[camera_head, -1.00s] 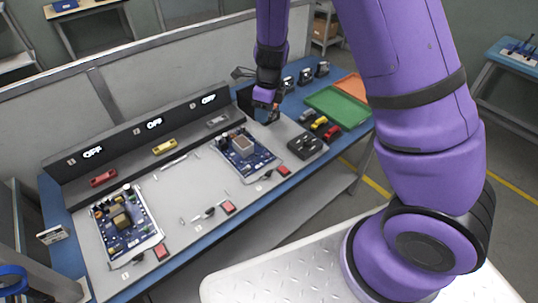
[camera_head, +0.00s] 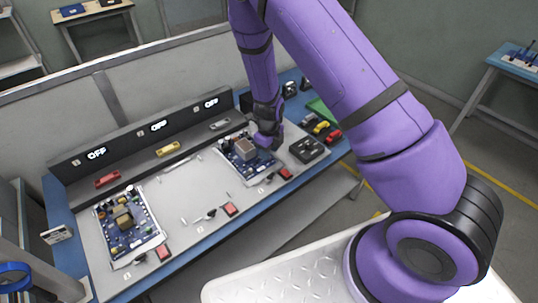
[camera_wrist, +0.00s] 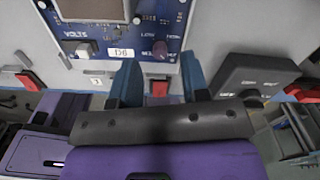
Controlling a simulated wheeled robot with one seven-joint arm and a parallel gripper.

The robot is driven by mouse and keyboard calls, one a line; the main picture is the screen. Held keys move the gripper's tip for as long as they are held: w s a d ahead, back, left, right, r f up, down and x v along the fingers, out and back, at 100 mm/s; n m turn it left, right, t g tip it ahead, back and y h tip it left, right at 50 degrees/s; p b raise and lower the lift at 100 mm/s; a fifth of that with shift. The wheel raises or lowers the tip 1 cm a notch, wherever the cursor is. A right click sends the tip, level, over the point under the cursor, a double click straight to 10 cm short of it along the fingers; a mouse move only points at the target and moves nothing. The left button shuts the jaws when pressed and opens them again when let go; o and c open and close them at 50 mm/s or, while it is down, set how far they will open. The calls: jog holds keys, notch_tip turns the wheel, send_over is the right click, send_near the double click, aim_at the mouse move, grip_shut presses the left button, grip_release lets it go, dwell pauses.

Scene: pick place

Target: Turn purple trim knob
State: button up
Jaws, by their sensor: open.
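The right circuit board (camera_head: 230,164) lies on the grey workbench, and part of it shows in the wrist view (camera_wrist: 118,38). A small dark purple knob (camera_wrist: 160,49) stands near the board's lower right edge in the wrist view, beside small white lettering. My gripper (camera_wrist: 160,72) is open, its two blue fingertips reaching the board's edge on either side of the line to the knob. The knob appears just beyond the fingertips, between them and not visibly gripped. In the head view my gripper (camera_head: 268,142) is over the board's right side and hides the knob.
A black box (camera_head: 308,149) stands right of the board. Another circuit board (camera_head: 148,235) lies at the left. Red buttons (camera_head: 230,209) line the front edge. A display wall (camera_head: 130,140) reading OFF runs along the back.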

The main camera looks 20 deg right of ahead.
jog(key=shift+f, duration=1.25)
jog(key=shift+c, duration=0.4)
grip_shut()
